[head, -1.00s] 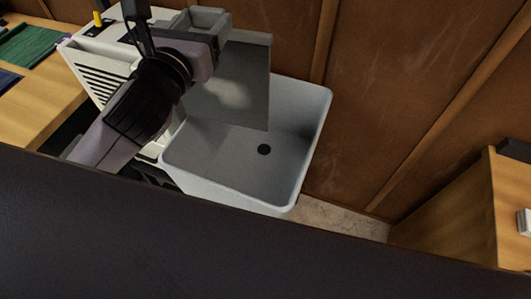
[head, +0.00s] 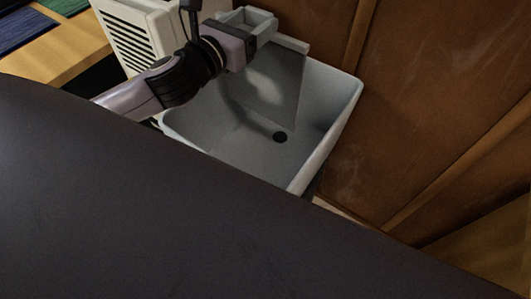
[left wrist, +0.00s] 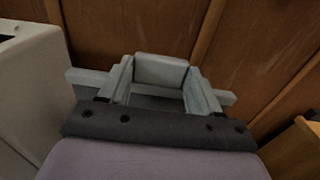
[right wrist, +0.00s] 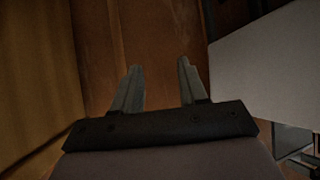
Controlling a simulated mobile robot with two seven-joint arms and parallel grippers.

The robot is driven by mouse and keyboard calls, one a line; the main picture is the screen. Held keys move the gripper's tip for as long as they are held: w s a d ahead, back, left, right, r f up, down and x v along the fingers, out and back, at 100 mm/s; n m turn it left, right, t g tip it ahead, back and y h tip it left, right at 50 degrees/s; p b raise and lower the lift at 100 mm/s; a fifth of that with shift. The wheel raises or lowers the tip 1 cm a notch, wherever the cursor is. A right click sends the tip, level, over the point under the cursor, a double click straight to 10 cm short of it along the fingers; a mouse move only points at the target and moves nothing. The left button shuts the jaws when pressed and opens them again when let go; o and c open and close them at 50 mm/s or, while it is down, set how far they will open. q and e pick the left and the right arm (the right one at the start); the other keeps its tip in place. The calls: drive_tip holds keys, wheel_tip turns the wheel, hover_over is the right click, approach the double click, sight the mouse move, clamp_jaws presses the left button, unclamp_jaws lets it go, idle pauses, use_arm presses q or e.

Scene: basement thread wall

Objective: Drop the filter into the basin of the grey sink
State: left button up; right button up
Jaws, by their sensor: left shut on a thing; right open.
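The filter (head: 272,85) is a flat grey panel. In the head view it hangs upright from my left gripper (head: 263,24), over the back of the grey sink (head: 345,105). Its lower part shows against the inside of the basin, and I cannot tell whether it touches the sink. The left gripper is shut on the filter's top edge. In the left wrist view the filter's edge (left wrist: 88,77) sticks out on both sides of the left gripper (left wrist: 162,75). My right gripper (right wrist: 157,70) is open and empty in the right wrist view.
A dark drain hole (head: 280,137) marks the basin floor. A white vented appliance (head: 135,32) stands left of the sink, beside a wooden table (head: 75,50). A brown panelled wall (head: 430,90) rises close behind. A pale flat surface (right wrist: 270,65) lies right of the right gripper.

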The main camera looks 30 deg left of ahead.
use_arm(q)
wheel_tip(320, 180, down, 6)
drive_tip(key=b, duration=0.6)
drive_tip(key=shift+b, duration=0.35)
use_arm(e)
drive_tip(key=f, duration=0.1)
drive_tip(key=a+f, duration=0.1)
drive_tip(key=w+f, duration=0.1)
drive_tip(key=f, duration=0.1)
drive_tip(key=shift+a+f, duration=0.1)
drive_tip(key=shift+a, duration=0.05)
use_arm(q)
drive_tip(key=shift+r, duration=0.1)
drive_tip(key=o, duration=1.1)
drive_tip(key=shift+c, duration=0.2)
drive_tip(key=shift+s, duration=0.15)
drive_tip(key=s+a, duration=0.1)
drive_tip(key=s, duration=0.6)
drive_tip(key=shift+b, duration=0.35)
use_arm(e)
drive_tip(key=shift+s+f, duration=0.1)
drive_tip(key=shift+f, duration=0.3)
